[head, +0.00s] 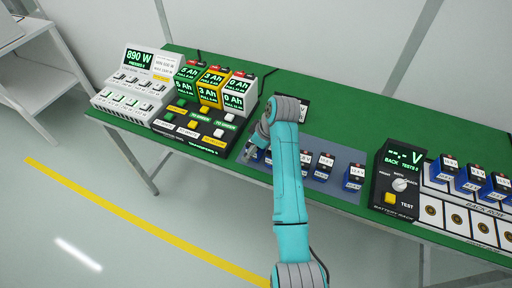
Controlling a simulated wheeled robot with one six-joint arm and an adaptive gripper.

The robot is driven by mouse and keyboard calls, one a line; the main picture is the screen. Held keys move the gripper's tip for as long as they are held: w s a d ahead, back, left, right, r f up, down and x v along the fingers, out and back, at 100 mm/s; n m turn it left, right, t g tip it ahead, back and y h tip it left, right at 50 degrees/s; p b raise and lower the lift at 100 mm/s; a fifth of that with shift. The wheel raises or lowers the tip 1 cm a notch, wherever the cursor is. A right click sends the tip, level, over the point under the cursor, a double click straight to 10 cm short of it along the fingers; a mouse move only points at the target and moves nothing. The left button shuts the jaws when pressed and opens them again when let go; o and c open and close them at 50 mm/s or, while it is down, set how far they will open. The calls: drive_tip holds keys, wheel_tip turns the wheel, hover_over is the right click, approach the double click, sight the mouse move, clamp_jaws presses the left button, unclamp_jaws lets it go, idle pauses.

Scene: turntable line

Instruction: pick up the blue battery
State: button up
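Several blue batteries with white labels stand on a grey-blue mat (338,190) on the green table. One blue battery (353,178) stands alone at the mat's right end, and another blue battery (323,167) stands left of it. A further blue battery (306,161) is close to my arm's right side. My gripper (249,153) is low over the mat's left end, left of my arm. Something blue shows beside its fingers, partly hidden; I cannot tell whether they touch or hold it. The finger opening is too small to make out.
A battery tester (392,190) with a knob and yellow button stands right of the mat. Several more blue batteries (446,168) stand on a white rack (458,213) further right. A charger station (193,131) with green, yellow and white packs stands left, beside a white panel (128,103).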

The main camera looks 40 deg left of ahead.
drive_tip(key=c, duration=1.4)
